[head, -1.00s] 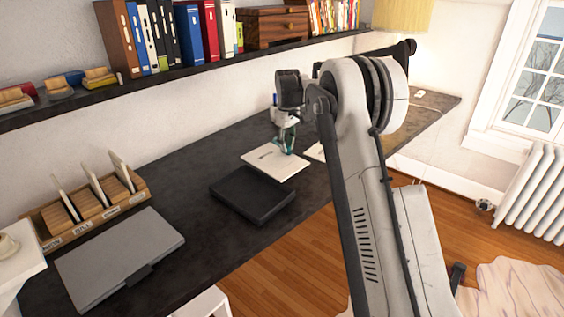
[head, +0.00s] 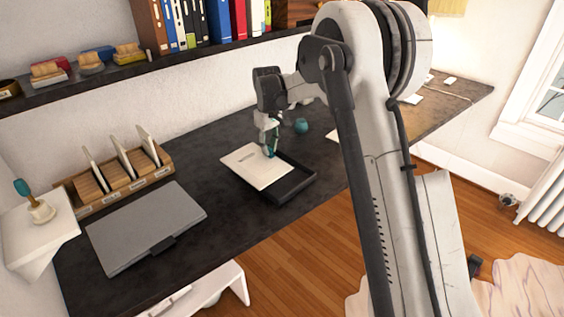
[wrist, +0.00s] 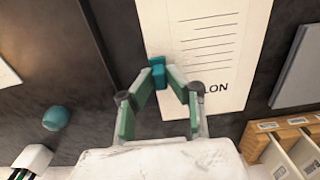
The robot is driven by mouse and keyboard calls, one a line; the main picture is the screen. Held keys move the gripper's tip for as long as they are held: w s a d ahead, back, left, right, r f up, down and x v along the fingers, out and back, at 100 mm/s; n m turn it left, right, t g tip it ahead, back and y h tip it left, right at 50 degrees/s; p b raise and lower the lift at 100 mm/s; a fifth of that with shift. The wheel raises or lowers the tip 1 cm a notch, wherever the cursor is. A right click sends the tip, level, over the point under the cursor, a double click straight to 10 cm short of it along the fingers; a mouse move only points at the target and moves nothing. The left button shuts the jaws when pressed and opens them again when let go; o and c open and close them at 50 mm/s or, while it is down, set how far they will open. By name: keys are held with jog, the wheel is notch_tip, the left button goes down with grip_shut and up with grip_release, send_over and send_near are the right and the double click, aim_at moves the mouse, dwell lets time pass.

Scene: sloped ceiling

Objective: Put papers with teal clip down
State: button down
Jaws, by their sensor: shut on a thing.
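The papers (head: 250,164) are a white sheet or stack with printed lines. In the head view they overlap the left part of a black tray (head: 298,187) on the dark desk; I cannot tell their height above it. The papers also show in the wrist view (wrist: 225,60), with large letters ending in "LON". The teal clip (wrist: 157,70) sits on the papers' edge. My gripper (wrist: 157,84) has its fingertips shut on the clip; it also shows in the head view (head: 268,150), above the papers' right part.
A grey closed laptop-like case (head: 147,228) and a wooden sorter (head: 117,177) with upright dividers stand to the left. A teal cup-like object (head: 301,125) is behind the tray. The shelf (head: 100,85) runs along the wall. Bare desk (head: 215,150) lies between sorter and papers.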

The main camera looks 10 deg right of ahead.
jog(key=w+d+f, duration=0.1)
jog(key=d, duration=0.1)
jog(key=w+d+f, duration=0.1)
jog(key=d+f, duration=0.1)
jog(key=w+d+f, duration=0.1)
jog(key=d, duration=0.1)
jog(key=shift+w+d+f, duration=0.2)
jog(key=shift+w+f, duration=0.05)
jog(key=shift+w, duration=0.05)
jog(key=shift+f, duration=2)
jog(key=c, duration=2.1)
grip_release()
jog(key=shift+f, duration=0.1)
jog(key=shift+o, duration=0.5)
